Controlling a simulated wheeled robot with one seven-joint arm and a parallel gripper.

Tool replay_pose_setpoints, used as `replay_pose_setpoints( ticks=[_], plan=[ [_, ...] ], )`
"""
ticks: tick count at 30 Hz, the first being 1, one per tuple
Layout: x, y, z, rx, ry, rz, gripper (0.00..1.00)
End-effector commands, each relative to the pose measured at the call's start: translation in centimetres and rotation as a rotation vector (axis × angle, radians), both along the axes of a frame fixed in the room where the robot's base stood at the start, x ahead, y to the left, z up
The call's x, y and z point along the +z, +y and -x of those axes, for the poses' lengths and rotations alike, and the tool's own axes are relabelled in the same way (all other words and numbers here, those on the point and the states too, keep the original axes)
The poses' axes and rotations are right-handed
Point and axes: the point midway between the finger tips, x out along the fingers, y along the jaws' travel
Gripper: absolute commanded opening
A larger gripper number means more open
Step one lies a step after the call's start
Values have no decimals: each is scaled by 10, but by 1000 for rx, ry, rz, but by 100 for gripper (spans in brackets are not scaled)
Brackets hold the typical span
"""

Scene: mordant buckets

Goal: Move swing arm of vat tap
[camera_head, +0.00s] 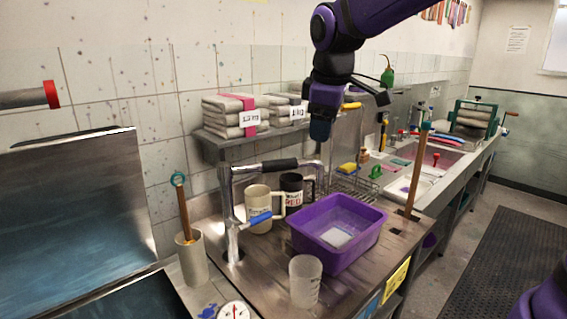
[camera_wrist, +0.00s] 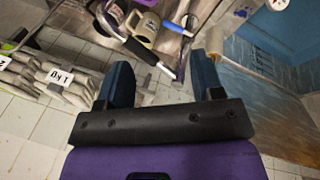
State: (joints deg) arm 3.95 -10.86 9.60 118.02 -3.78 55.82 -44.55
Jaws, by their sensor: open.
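A blue lever (camera_head: 261,218) sits lower on the tap. In the wrist view the black grip (camera_wrist: 140,50) and blue lever (camera_wrist: 172,27) show beyond the fingers. My gripper (camera_head: 320,130) hangs above and to the right of the swing arm, apart from it. Its two blue fingers (camera_wrist: 162,80) are spread and empty.
A purple tub (camera_head: 337,262), a cream mug (camera_head: 257,208) and a black mug (camera_head: 291,190) stand close under the arm. A shelf with folded cloth stacks (camera_head: 235,115) is behind. A wooden stick (camera_head: 416,172) stands upright at right. A pale cup (camera_head: 305,280) is in front.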

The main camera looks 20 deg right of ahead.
Motion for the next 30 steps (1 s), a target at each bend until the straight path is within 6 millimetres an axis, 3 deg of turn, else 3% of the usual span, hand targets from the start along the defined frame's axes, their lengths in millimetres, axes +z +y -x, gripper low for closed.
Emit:
replay_pose_setpoints(
  ticks=[1, 6, 12, 16, 23, 30],
  plan=[
    [-4, 4, -21, 63, 21, 16, 61],
    [-18, 15, -82, 300, 73, 66, 61],
    [-37, 23, -133, 508, 110, 96, 61],
    [-45, 26, -150, 581, 120, 103, 61],
    [-60, 27, -158, 609, 125, 106, 61],
    [-100, 27, -165, 607, 127, 104, 61]
  ],
)
